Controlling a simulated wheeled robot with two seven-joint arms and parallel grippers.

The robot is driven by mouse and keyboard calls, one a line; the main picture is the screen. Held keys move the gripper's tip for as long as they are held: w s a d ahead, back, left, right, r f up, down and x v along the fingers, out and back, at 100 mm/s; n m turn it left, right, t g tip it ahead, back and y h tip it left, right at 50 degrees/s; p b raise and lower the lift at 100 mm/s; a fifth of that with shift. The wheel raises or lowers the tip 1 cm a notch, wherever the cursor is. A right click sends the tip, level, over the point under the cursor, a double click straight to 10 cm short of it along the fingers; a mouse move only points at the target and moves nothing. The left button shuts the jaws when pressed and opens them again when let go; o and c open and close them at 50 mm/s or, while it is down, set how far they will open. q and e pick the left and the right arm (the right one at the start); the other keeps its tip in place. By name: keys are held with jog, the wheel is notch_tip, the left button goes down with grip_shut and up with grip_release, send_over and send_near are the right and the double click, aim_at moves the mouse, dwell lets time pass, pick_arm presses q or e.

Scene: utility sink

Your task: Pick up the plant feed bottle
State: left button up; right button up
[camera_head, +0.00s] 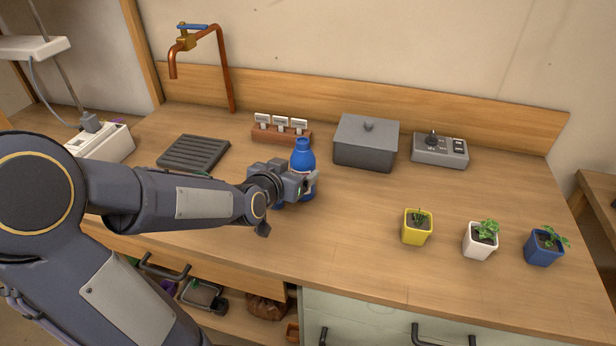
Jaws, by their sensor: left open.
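A blue bottle (302,157), which looks like the plant feed bottle, stands upright on the wooden counter (350,230). My left gripper (308,184) is open at the bottle's lower body. Its jaws overlap the bottle in the view, and the wrist hides part of the bottle's lower left side. I cannot tell whether the fingers touch it. My right gripper is not in view.
A grey lidded box (366,146) and a control box (440,150) stand behind to the right. A rack of white tags (281,131) is behind the bottle. Yellow (416,232), white (479,245) and blue (541,250) plant pots stand front right. The counter between is clear.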

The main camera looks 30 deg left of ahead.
pick_arm(q)
jog(key=x, duration=0.5)
jog(key=shift+w+d+f+p, duration=0.2)
jog(key=shift+d+f+p, duration=0.05)
jog(key=shift+f+p, duration=0.15)
jog(key=shift+r, duration=0.1)
jog(key=c, duration=1.3)
